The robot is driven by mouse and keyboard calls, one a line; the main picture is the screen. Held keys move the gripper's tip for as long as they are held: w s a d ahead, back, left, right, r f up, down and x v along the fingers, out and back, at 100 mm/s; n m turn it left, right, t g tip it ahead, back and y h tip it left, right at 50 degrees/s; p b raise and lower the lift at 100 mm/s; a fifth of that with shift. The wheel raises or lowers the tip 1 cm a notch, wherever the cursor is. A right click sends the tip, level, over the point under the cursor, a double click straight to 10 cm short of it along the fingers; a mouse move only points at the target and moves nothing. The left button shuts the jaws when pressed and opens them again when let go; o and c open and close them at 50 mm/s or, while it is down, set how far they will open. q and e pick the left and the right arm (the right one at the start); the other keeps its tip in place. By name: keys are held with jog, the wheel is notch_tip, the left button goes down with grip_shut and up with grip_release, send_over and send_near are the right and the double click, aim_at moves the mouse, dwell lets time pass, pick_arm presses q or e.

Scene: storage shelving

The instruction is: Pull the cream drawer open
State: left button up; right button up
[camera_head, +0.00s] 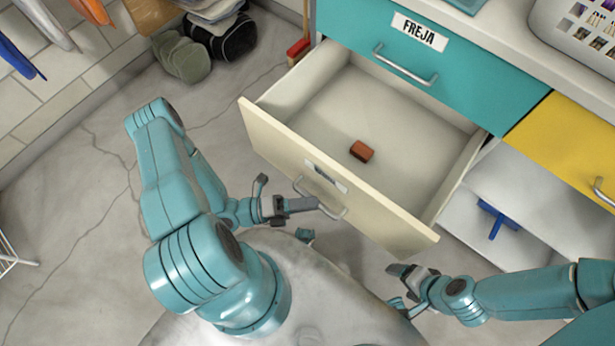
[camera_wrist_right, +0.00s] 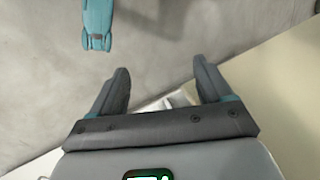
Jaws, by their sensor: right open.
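The cream drawer (camera_head: 280,132) is pulled far out in the head view, its inside showing. Its front carries a small label and a metal bar handle (camera_head: 322,206). A small reddish-brown block (camera_head: 362,151) lies on the drawer floor. My left gripper (camera_head: 290,198) is at the left part of the handle. One dark finger overlaps the handle in the picture; I cannot tell whether it touches or grips it. My right gripper (camera_head: 393,286) is open and empty, in front of the drawer's right end. Its spread fingers also show in the right wrist view (camera_wrist_right: 162,88).
A teal drawer (camera_head: 465,75) labelled FREJA is shut above. A yellow drawer (camera_head: 575,150) is at the right, above an open compartment holding a blue item (camera_head: 496,218). The floor to the left is mostly clear.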

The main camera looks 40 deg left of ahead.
pick_arm(q)
jog(key=shift+o, duration=0.7)
jog(key=v, duration=1.6)
jog(key=shift+a, duration=0.15)
